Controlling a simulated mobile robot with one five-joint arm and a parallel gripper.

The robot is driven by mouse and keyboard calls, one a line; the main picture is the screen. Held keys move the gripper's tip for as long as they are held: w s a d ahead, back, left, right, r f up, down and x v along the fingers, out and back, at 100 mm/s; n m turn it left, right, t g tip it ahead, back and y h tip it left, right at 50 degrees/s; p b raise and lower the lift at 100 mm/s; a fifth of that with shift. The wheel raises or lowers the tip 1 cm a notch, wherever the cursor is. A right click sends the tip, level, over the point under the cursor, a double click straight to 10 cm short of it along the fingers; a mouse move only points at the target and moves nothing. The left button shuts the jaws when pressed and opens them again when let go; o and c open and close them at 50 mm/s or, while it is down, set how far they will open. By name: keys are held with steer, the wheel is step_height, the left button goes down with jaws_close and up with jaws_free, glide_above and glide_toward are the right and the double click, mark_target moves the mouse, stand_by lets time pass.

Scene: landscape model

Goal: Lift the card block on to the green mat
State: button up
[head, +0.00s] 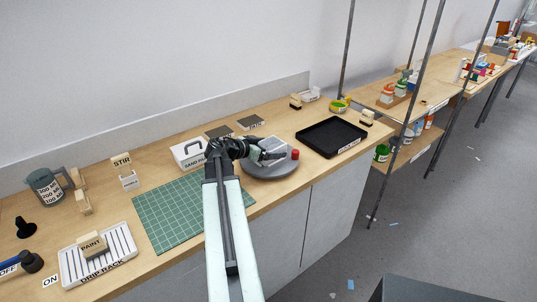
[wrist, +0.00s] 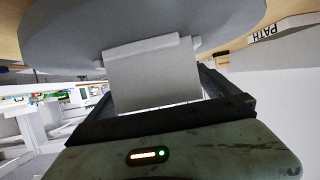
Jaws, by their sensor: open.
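The green mat (head: 168,215) lies on the bench in the head view, with a white grid and no block on it. A plain pale block (head: 272,144), which looks like the card block, stands on a round grey plate (head: 264,174) right of the mat. My gripper (head: 268,155) is at this block, over the plate. In the wrist view the pale block (wrist: 152,75) sits between the fingers of my gripper (wrist: 155,95), against the grey disc (wrist: 80,25). The jaws are open; whether either finger touches the block I cannot tell. My arm hides part of the mat's right side.
A small red piece (head: 295,154) stands on the plate's right side. A black tray (head: 331,136) lies farther right. A white sand box (head: 188,153) stands behind the mat, and a drip rack (head: 118,242) with a paint block (head: 92,246) lies to its left.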

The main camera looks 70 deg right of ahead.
mark_target(270, 144)
steer(key=c, duration=1.4)
steer(key=shift+c, duration=0.2)
steer(key=shift+r, duration=0.1)
step_height(270, 144, up, 10)
steer(key=p, duration=1)
